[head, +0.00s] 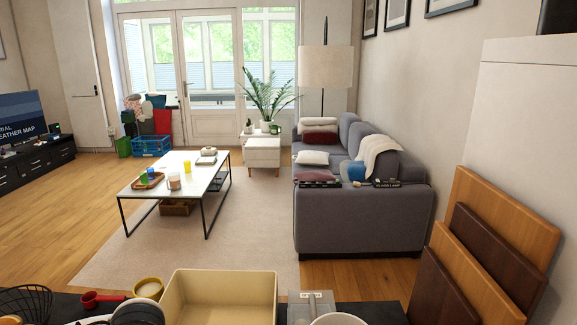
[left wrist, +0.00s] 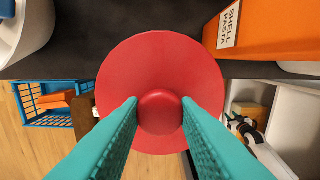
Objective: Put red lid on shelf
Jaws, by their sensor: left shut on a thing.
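The red lid (left wrist: 160,58) is round with a raised knob and fills the middle of the left wrist view. My left gripper (left wrist: 160,103) has its two teal fingers on either side of the knob and is shut on it. The lid overlaps the edge of a dark surface (left wrist: 70,66); I cannot tell whether they touch. A white unit with open compartments (left wrist: 292,100) shows at the right; I cannot tell if it is the shelf. Neither gripper nor the lid shows in the head view.
An orange shell pasta box (left wrist: 268,30) stands on the dark surface at upper right. A blue crate (left wrist: 45,120) is on the floor at left. In the head view, a cream bin (head: 220,290) is in front and wooden boards (head: 510,215) lean at right.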

